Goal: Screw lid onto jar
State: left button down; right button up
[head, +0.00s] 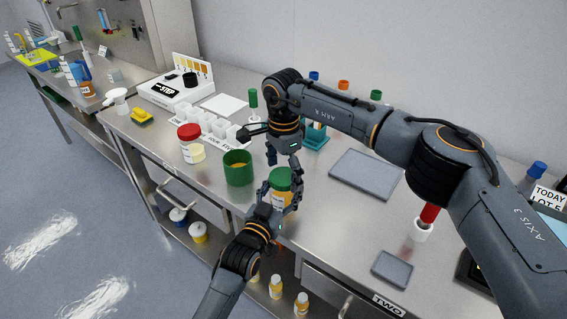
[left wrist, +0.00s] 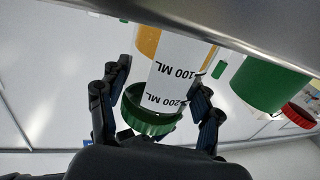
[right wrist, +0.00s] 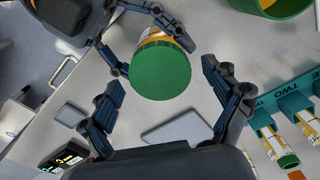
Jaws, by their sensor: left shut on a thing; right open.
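The jar (head: 278,200) has amber contents and a white label with volume marks, which shows upside down in the left wrist view (left wrist: 180,72). A green lid (head: 280,178) sits on its top; the right wrist view shows the lid's round face (right wrist: 160,70). Whether its threads are engaged cannot be told. My left gripper (head: 279,196) is shut on the jar, its fingers on both sides of it below the lid. My right gripper (head: 284,160) is above the lid, pointing down; its open fingers (right wrist: 162,82) stand either side of the lid, apart from it.
A green open container (head: 238,173) stands just left of the jar, with a red-lidded jar (head: 189,136) beyond. A white rack of cups (head: 213,124) and a teal rack (head: 315,136) stand behind. Grey trays (head: 365,174) lie to the right. The bench's front edge is close.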

jog(key=c, duration=1.4)
jog(key=shift+o, duration=0.2)
jog(key=m, duration=0.4)
jog(key=shift+m, duration=0.3)
jog(key=m, duration=0.5)
jog(key=shift+m, duration=0.3)
jog(key=m, duration=0.3)
jog(key=shift+f+m, duration=0.1)
jog(key=shift+m, duration=0.2)
jog(key=m, duration=0.4)
jog(key=shift+m, duration=0.4)
jog(key=o, duration=1.3)
